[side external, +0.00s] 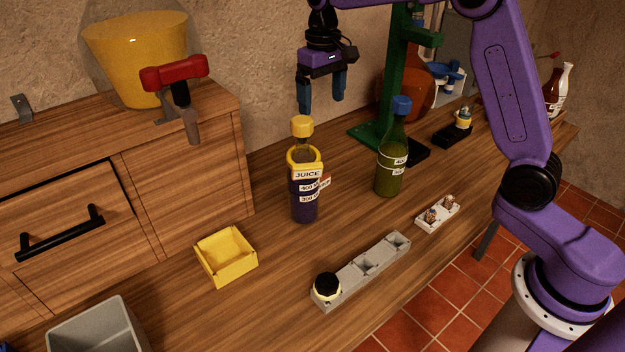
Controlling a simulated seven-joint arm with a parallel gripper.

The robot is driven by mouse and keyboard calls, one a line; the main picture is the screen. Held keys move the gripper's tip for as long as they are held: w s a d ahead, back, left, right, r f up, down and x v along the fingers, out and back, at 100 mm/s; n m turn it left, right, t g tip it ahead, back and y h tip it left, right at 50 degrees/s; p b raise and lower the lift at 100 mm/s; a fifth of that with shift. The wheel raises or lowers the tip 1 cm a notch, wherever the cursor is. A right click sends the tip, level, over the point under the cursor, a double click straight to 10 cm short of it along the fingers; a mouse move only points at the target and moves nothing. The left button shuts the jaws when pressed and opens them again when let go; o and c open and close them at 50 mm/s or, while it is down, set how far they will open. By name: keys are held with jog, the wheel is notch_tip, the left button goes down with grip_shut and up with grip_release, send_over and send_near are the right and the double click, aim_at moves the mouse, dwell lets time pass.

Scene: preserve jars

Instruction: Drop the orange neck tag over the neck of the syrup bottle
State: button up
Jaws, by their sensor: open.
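A yellow-orange ring tag (305,156) with a plate reading JUICE sits around the upper part of a dark purple bottle (304,208). It is the only neck tag I can make out. This bottle stands upright and has a yellow cap (302,126). A green bottle (389,172) with a blue cap stands upright to its right. I cannot read the word syrup on either bottle. My gripper (321,106) points down above the yellow cap, with its blue fingers apart and nothing between them. It is clear of the ring.
A green stand (392,75) rises behind the green bottle. A yellow box (226,256), a grey slotted rack (365,268) and a small white holder (438,214) are on the wooden counter. A wooden cabinet (190,185) stands at left. Bare counter lies between box and rack.

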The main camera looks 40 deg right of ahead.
send_over(322, 179)
jog(key=f, duration=1.8)
jog(key=shift+w, duration=0.25)
jog(key=shift+s+f, duration=0.1)
jog(key=shift+f, duration=2.45)
jog(key=c, duration=1.1)
